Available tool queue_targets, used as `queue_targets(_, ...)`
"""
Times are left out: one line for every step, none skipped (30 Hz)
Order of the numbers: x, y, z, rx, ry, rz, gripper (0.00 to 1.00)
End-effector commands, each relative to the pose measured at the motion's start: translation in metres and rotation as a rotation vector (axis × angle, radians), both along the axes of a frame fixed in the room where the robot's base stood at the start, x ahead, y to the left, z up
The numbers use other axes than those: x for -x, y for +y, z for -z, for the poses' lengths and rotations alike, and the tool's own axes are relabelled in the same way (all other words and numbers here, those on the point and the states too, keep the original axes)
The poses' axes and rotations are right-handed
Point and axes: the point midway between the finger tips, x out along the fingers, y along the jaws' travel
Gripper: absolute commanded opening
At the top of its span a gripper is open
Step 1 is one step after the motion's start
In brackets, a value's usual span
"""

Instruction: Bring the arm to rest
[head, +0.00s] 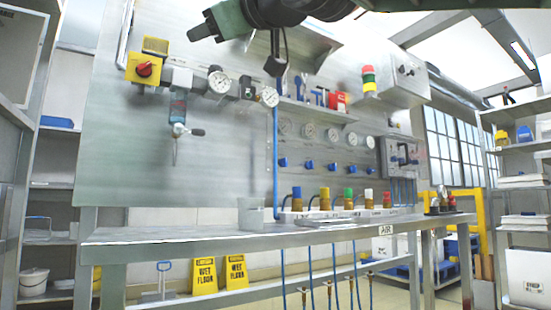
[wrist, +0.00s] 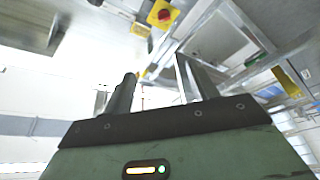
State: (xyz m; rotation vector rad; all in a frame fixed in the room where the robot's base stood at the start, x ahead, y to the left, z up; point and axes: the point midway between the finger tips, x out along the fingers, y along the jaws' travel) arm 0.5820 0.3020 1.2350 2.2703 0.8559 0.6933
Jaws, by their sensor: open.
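My gripper (head: 200,26) is high in the head view, at the top left of centre, in front of the upper part of the grey panel. Its body is green with dark fingers that point left. In the wrist view, the green body and dark plate fill the bottom, and the fingers of the gripper (wrist: 157,75) stand apart with nothing seen between them. My dark arm runs along the top edge of the head view. The gripper appears clear of the bench.
The grey panel (head: 120,150) carries gauges and a yellow box with a red knob (head: 144,68). A metal bench (head: 200,233) stands below, with several coloured-top fittings along its back. Yellow wet floor signs (head: 205,276) are underneath. Shelves (head: 52,187) stand at both sides.

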Motion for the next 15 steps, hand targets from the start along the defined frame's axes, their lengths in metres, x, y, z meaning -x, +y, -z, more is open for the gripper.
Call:
queue_targets(-0.004, 0.002, 0.009, 0.012, 0.023, 0.001, 0.59)
queue_targets(-0.006, 0.003, 0.013, 0.017, 0.036, 0.001, 0.59)
queue_targets(-0.007, 0.004, 0.019, 0.022, 0.051, 0.0, 0.59)
queue_targets(-0.009, 0.004, 0.023, 0.027, 0.064, 0.0, 0.59)
queue_targets(-0.01, 0.005, 0.028, 0.031, 0.077, 0.0, 0.59)
queue_targets(-0.012, 0.006, 0.035, 0.038, 0.096, 0.001, 0.59)
queue_targets(-0.014, 0.006, 0.04, 0.044, 0.111, 0.001, 0.59)
queue_targets(-0.015, 0.007, 0.046, 0.05, 0.127, 0.002, 0.59)
queue_targets(-0.017, 0.007, 0.055, 0.06, 0.151, 0.002, 0.59)
queue_targets(-0.019, 0.008, 0.062, 0.067, 0.17, 0.002, 0.59)
queue_targets(-0.02, 0.008, 0.07, 0.074, 0.193, 0.003, 0.59)
queue_targets(-0.023, 0.009, 0.081, 0.084, 0.224, 0.005, 0.59)
queue_targets(-0.024, 0.009, 0.091, 0.094, 0.248, 0.006, 0.59)
queue_targets(-0.026, 0.009, 0.101, 0.105, 0.274, 0.008, 0.59)
queue_targets(-0.027, 0.009, 0.115, 0.118, 0.311, 0.01, 0.59)
